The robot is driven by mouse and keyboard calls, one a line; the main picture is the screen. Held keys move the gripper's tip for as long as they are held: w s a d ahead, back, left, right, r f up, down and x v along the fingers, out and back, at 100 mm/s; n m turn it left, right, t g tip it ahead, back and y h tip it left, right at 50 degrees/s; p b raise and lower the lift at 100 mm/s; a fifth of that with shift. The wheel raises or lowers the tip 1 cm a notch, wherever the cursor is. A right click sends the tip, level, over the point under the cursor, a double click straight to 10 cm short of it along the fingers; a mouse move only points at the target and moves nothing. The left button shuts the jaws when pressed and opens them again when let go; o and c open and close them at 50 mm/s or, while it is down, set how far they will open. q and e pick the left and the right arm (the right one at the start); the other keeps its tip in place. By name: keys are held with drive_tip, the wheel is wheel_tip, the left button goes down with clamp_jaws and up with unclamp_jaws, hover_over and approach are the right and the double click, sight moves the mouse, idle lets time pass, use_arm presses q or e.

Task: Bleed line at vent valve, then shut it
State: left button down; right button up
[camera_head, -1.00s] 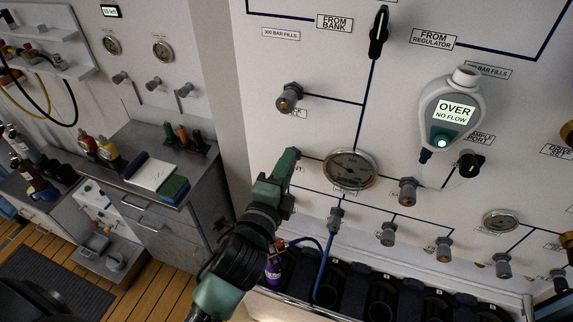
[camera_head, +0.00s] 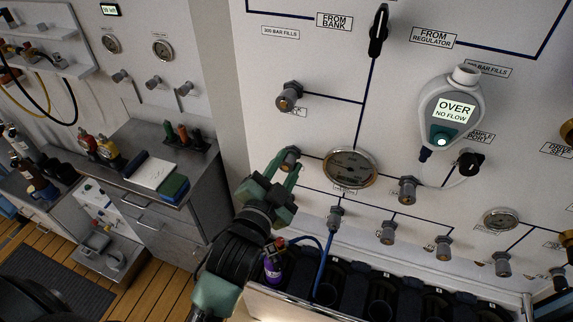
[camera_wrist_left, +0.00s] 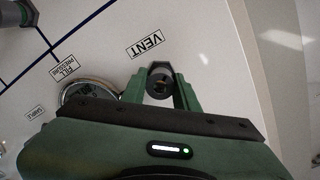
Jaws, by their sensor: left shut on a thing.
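The vent valve (camera_head: 290,154) is a small grey knob on the white panel, left of the round fill-pressure gauge (camera_head: 350,168). In the left wrist view the knob (camera_wrist_left: 160,85) sits between the green fingers, beside the VENT label (camera_wrist_left: 146,46). My left gripper (camera_head: 284,168) is shut on this knob, one finger on each side. Its fingers partly cover the knob in the head view. My right gripper is not in view.
A grey handheld meter (camera_head: 450,112) on the panel reads "OVER NO FLOW". Other valve knobs, such as one right of the gauge (camera_head: 408,189), stick out nearby. A blue hose (camera_head: 324,268) and purple-bodied bottle (camera_head: 273,268) are below. A steel bench (camera_head: 130,140) stands left.

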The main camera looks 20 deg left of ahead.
use_arm(q)
drive_tip(key=shift+n, duration=0.7)
drive_tip(key=c, duration=1.1)
unclamp_jaws()
drive_tip(key=shift+s+a+r+b, duration=0.15)
drive_tip(key=shift+s+b, duration=0.65)
drive_tip(key=shift+s, duration=1.15)
drive_tip(key=shift+s+a+f+b, duration=0.15)
drive_tip(key=shift+s+b, duration=0.6)
drive_tip(key=shift+s, duration=1.2)
drive_tip(key=shift+r, duration=0.1)
